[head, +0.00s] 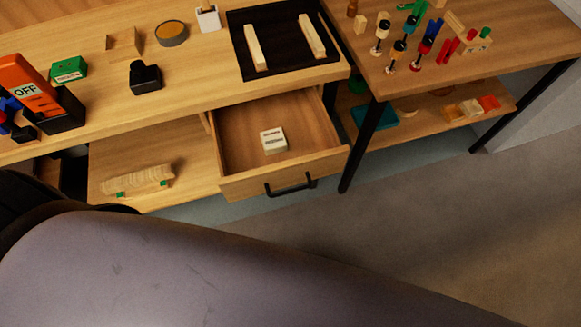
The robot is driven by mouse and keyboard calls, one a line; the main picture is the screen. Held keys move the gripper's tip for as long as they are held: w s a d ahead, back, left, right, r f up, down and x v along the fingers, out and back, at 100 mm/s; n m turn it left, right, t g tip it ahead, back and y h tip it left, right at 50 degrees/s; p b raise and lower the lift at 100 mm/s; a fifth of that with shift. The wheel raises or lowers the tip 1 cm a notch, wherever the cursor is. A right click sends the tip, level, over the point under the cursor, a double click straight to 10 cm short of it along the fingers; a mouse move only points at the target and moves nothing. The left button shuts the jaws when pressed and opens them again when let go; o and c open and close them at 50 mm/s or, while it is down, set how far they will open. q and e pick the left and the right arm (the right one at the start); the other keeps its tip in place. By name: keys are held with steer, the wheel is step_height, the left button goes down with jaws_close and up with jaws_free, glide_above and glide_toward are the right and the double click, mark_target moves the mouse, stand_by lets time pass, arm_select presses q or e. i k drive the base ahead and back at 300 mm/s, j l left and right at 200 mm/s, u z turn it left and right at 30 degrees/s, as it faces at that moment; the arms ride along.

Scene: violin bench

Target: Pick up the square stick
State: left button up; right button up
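Two pale wooden sticks lie apart on a black mat (283,55) on the bench top. The left stick (256,47) and the right stick (312,36) both run roughly away from me and are bare on top. I cannot tell from this view which of them, if either, is the square stick. Neither of my grippers is in view. A large smooth grey part, which looks like my own arm, fills the bottom of the head view and hides what is under it.
An open drawer (232,188) juts from the bench with a small white labelled box (274,140) inside. A black block (145,78), round tin (171,34), green box (69,69) and orange "OFF" box (28,86) stand left. Clamps (425,48) crowd the right table (530,50).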

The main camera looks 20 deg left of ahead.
mark_target(257, 53)
steer(key=i+l+u, duration=0.1)
steer(key=l+u, duration=0.25)
steer(key=l, duration=0.35)
steer(key=l+u, duration=0.35)
steer(key=l, duration=0.35)
steer(key=i, duration=0.05)
